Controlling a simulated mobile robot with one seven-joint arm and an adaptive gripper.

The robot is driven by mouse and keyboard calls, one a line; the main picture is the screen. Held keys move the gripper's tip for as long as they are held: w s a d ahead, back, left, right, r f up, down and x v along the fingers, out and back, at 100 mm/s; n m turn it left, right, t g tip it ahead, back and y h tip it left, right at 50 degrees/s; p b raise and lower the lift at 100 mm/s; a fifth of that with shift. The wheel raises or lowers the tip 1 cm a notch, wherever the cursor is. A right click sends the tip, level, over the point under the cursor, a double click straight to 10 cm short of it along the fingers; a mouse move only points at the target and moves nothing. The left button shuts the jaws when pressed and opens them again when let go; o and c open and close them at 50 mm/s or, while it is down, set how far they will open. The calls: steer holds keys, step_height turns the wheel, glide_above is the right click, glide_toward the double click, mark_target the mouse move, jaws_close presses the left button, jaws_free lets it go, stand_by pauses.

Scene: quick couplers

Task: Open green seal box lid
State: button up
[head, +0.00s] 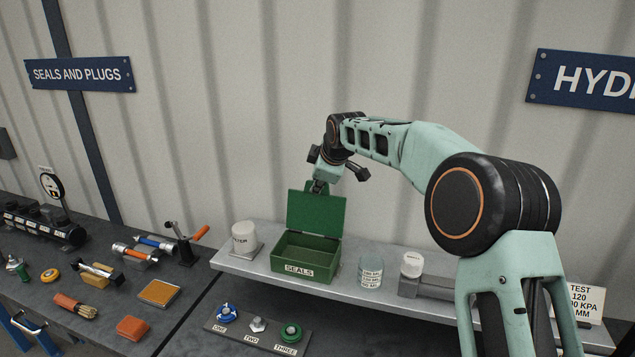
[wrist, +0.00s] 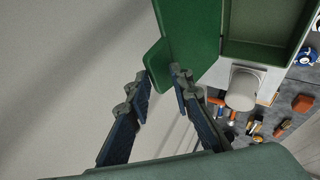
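The green seal box (head: 305,269), labelled SEALS, stands on the raised grey shelf. Its lid (head: 316,213) stands up at the back, and the box is open with its inside showing. The wrist view also shows the lid (wrist: 193,35) and part of the box (wrist: 262,50). My gripper (head: 319,187) is at the lid's top edge, pointing down. In the wrist view its two fingers (wrist: 159,78) are apart, with the lid's green tab (wrist: 156,58) at or between their tips. I cannot tell whether the fingers touch it.
A white-capped container (head: 244,238) stands left of the box, and a clear labelled cup (head: 370,272) stands right of it. A coupler rack (head: 258,338) lies in front, below. The corrugated wall (head: 250,120) is close behind.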

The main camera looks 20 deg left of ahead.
steer(key=v, duration=1.2)
